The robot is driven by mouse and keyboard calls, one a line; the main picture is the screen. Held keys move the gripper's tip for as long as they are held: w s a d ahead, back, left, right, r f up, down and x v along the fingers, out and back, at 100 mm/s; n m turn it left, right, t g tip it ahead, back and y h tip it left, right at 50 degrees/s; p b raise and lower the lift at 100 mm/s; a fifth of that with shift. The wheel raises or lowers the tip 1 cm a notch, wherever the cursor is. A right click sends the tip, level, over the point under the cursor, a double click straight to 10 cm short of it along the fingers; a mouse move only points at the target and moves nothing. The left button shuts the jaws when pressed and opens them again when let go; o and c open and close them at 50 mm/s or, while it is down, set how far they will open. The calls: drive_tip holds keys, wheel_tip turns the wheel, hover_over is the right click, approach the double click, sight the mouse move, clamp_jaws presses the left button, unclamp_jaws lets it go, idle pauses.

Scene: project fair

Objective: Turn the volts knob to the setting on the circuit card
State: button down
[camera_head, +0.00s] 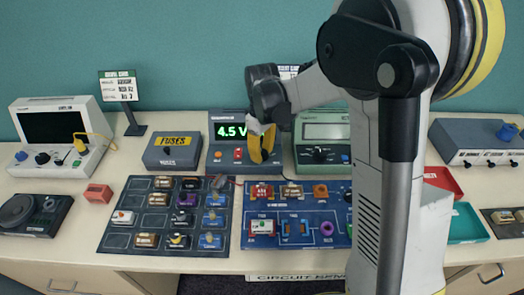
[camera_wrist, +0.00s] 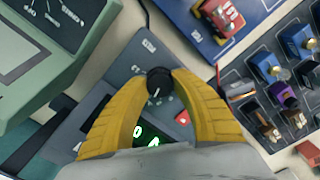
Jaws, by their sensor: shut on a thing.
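The power supply (camera_head: 216,153) is a dark box at the back middle of the table with a green display (camera_head: 230,132) reading 4.5 V. My gripper (camera_head: 262,152) reaches down to its right side, its yellow fingers hiding the knob in the head view. In the wrist view the black volts knob (camera_wrist: 158,84), with a pale pointer line, sits between the two fingertips, which are shut on it. Green digits (camera_wrist: 146,139) show partly below it.
A fuses box (camera_head: 172,152) stands left of the supply and a green meter (camera_head: 325,131) close on its right. Two component boards (camera_head: 110,222) (camera_head: 262,214) lie in front. Another card stand (camera_head: 122,88) is at the back left; its text is too small.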

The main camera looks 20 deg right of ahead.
drive_tip(key=m, duration=0.4)
drive_tip(key=shift+m, duration=0.3)
drive_tip(key=m+p, duration=0.1)
drive_tip(key=m, duration=0.3)
drive_tip(key=shift+m, duration=0.3)
drive_tip(key=m, duration=0.4)
drive_tip(key=shift+m, duration=2.5)
drive_tip(key=c, duration=1)
unclamp_jaws()
